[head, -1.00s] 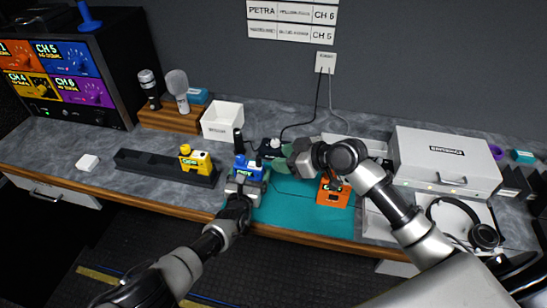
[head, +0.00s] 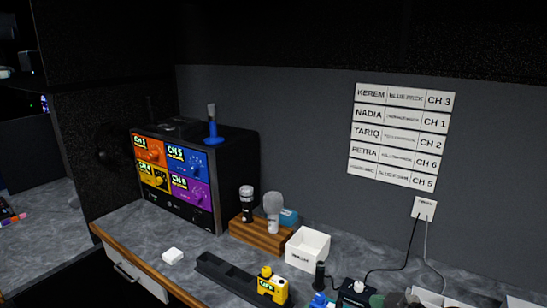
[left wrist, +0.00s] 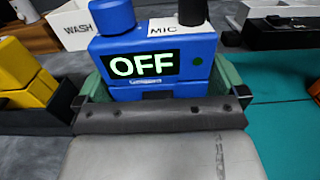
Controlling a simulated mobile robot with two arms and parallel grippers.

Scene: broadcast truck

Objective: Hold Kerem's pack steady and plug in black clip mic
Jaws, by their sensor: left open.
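The blue pack (left wrist: 150,85) faces me upright in the left wrist view, its display reading OFF. Its top has a blue knob (left wrist: 110,16) and a black cylinder (left wrist: 193,12) beside a MIC label; I cannot tell whether this is the clip mic. My left gripper (left wrist: 163,84) is open, with green fingers on both sides of the pack. In the head view only the pack's top (head: 319,300) shows, at the bottom edge. My right gripper (head: 388,300) seems to show there as a greenish piece; its jaws are unclear. The wall list (head: 401,135) pairs KEREM with a blue pack, CH 3.
A yellow pack (head: 272,286) sits on a black rail (head: 225,277). A white bin (head: 308,250), a wooden mic stand (head: 262,238) and a monitor (head: 185,180) stand behind. A small black box (head: 352,288) is near a cable from the wall outlet (head: 425,208).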

